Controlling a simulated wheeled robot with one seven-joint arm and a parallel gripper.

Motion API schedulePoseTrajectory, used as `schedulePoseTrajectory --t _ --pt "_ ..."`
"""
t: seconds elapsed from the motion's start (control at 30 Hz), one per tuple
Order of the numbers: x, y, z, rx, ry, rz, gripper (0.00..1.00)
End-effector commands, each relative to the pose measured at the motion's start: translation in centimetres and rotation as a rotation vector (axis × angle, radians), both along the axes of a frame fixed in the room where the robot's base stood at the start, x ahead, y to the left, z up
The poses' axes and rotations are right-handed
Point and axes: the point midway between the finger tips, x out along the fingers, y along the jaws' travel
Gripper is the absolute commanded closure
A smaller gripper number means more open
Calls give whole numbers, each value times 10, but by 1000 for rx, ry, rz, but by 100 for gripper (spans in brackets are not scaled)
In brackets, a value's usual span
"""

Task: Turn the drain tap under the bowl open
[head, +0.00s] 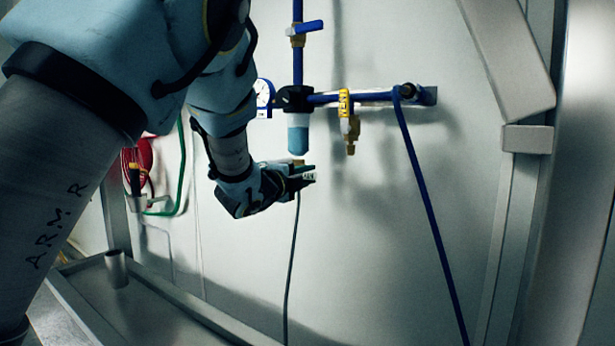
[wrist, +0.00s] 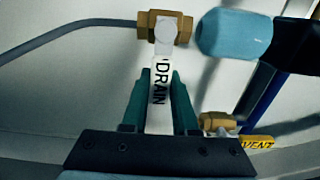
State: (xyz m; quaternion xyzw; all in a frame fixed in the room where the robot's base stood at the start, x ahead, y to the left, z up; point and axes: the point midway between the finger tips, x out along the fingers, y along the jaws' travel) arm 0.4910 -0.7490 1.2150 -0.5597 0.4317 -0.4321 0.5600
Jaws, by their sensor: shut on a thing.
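The drain tap has a brass body (wrist: 180,27) and a white lever marked DRAIN (wrist: 161,75) in the wrist view. The lever stands crosswise to the line from the bowl to the grey hose. The pale blue bowl (wrist: 234,34) is beside the brass body there; in the head view the bowl (head: 299,136) hangs above the tap. My gripper (wrist: 161,86) has its two fingers on either side of the lever, shut on it. In the head view my gripper (head: 303,178) is just below the bowl and hides most of the tap.
A brass tap with a yellow VENT tag (head: 345,103) hangs right of the bowl. A round gauge (head: 264,96) is left of it, and a blue-handled valve (head: 304,28) above. A grey hose (head: 291,265) and a blue hose (head: 425,190) hang down. A metal cup (head: 117,268) stands lower left.

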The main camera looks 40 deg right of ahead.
Motion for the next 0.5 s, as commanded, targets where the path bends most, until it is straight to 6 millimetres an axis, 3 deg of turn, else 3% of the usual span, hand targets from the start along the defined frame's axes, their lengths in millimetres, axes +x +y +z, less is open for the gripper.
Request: schedulePoseTrajectory --t 0.27,0.5 --pt "1 1 2 -10 33 1 100" --pt "2 1 8 -45 160 3 100"
